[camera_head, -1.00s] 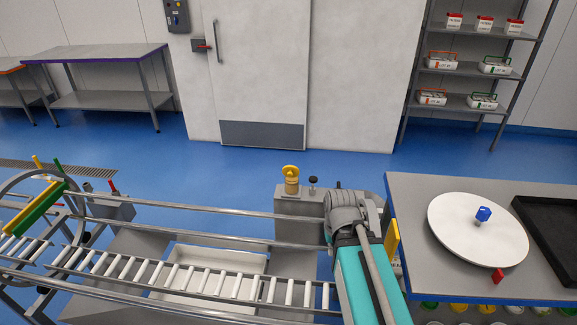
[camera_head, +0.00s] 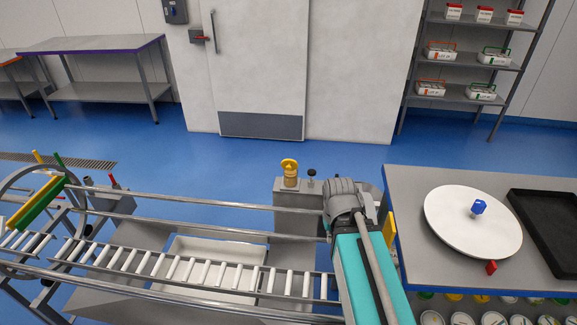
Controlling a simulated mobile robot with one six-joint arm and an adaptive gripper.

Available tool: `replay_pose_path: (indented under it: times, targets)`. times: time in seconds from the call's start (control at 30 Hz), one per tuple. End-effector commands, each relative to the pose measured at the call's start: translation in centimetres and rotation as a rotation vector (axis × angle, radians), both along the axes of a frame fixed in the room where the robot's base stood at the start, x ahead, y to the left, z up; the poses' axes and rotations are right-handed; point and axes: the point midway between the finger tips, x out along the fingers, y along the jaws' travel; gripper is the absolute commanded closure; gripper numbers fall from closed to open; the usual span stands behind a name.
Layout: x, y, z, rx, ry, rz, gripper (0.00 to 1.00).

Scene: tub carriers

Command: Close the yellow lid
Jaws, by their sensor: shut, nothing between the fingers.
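I cannot make out for certain which thing is the yellow lid. A narrow yellow panel (camera_head: 390,229) stands upright at the left edge of the right-hand table, just right of my arm, which partly hides its surroundings. A yellow flap (camera_head: 33,202) lies tilted beside a green one (camera_head: 42,214) at the left end of the roller conveyor. A yellow knob-like fitting (camera_head: 289,171) stands on a grey box behind the conveyor. My teal and grey arm reaches over the conveyor's right end. My gripper's fingers do not show.
The roller conveyor (camera_head: 185,271) with metal rails runs across the front, with a pale tray (camera_head: 218,250) beneath. The table (camera_head: 415,185) at right holds a white disc (camera_head: 450,222) with a blue knob and a black tray (camera_head: 545,225). Blue floor is open behind.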

Motion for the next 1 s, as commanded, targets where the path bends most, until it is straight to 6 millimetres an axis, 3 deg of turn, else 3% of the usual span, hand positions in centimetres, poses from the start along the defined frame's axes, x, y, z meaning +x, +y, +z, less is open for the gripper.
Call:
replay_pose_path:
  times: [0.03,0.1,0.43,0.63,0.97,1.0]
  targets:
    - [0.0,0.0,1.6,0.0,0.0,0.0,1.0]
    - [0.0,0.0,2.8,0.0,0.0,0.0,1.0]
    - [0.0,0.0,7.9,0.0,0.0,-0.001,1.0]
    - [0.0,0.0,9.0,0.0,0.0,-0.001,1.0]
    - [0.0,0.0,9.0,0.0,0.0,-0.001,1.0]
    - [0.0,0.0,9.0,0.0,0.0,-0.001,0.94]
